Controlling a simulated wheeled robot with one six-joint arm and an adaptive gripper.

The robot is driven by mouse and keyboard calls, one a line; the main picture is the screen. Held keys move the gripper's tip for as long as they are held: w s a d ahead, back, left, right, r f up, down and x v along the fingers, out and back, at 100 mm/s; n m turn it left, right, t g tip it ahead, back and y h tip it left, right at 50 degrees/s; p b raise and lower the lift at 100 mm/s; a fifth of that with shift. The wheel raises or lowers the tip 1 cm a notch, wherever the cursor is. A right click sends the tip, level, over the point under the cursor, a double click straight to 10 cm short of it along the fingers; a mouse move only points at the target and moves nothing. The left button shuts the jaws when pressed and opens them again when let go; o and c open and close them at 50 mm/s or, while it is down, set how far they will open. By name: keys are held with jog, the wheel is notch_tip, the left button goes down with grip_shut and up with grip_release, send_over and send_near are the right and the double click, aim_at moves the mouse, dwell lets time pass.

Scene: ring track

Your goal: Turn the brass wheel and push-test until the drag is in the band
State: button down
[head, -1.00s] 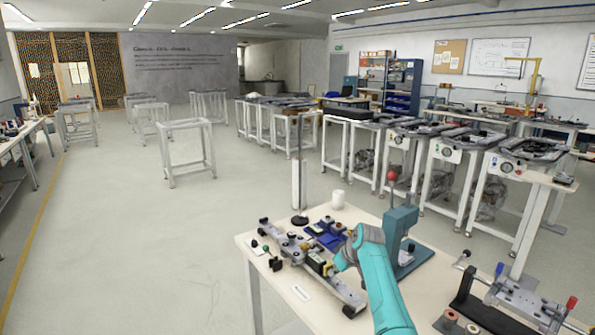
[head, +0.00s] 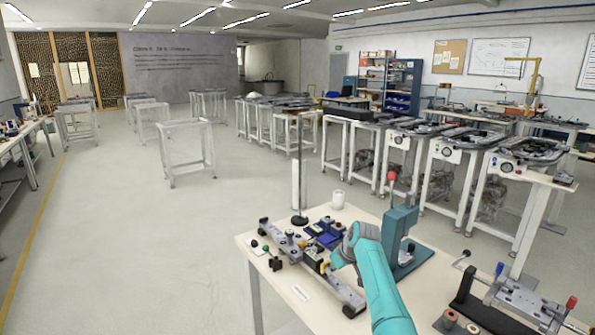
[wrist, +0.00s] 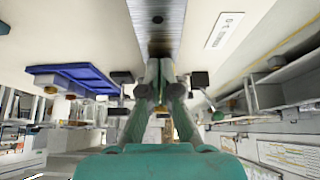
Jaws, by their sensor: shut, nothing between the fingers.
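A long metal rail fixture (head: 341,290) with black knobs and clamps lies across the workbench (head: 392,292) in the head view. Its bare metal strip also shows at the top of the wrist view (wrist: 163,18). My gripper (wrist: 158,66) is shut and empty, its fingertips together in front of the strip. In the head view my teal arm reaches down to the middle of the fixture and hides part of it. A small yellowish part (head: 325,266) shows beside my wrist. I cannot tell whether it is the brass wheel, nor whether my fingertips touch anything.
A blue tray (head: 324,234) lies behind the rail; it also shows in the wrist view (wrist: 75,75). A teal press (head: 402,235) with a red knob stands close right of my arm. A white cup (head: 338,200) stands at the bench's back. Open floor lies left.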

jog(key=shift+s+d+r, duration=0.4)
jog(key=shift+s+r, duration=0.1)
jog(key=shift+s, duration=0.1)
jog(key=shift+s+d+r, duration=0.4)
jog(key=shift+s+r, duration=0.1)
jog(key=shift+s, duration=0.1)
